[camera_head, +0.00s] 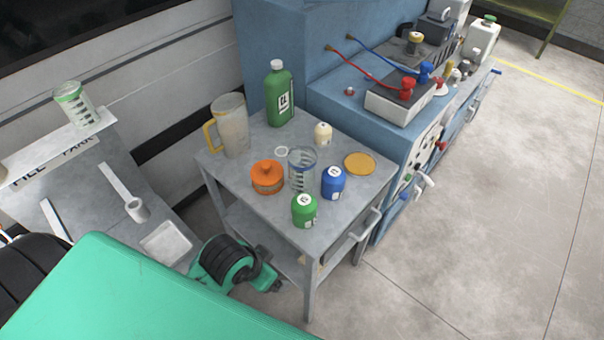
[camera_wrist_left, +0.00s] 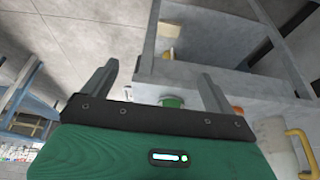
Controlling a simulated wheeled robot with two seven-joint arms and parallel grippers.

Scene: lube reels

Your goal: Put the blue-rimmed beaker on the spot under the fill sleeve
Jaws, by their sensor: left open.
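The blue-rimmed beaker (camera_head: 302,168) is clear, with dark markings, and stands upright on the grey cart top (camera_head: 228,172). On the left bench, a pale strip carries the letters FILL (camera_head: 30,176) and PARK. A small light cylinder on a flat arm (camera_head: 137,209) sticks out below it; I cannot tell if it is the fill sleeve. My left gripper (camera_wrist_left: 158,69) is open and empty in the left wrist view, beside the cart. Its fingers are not clear in the head view. My right gripper is not in view.
A jug (camera_head: 231,126) and green bottle (camera_head: 279,94) stand behind. A green-rimmed beaker (camera_head: 77,106) stands on the left shelf.

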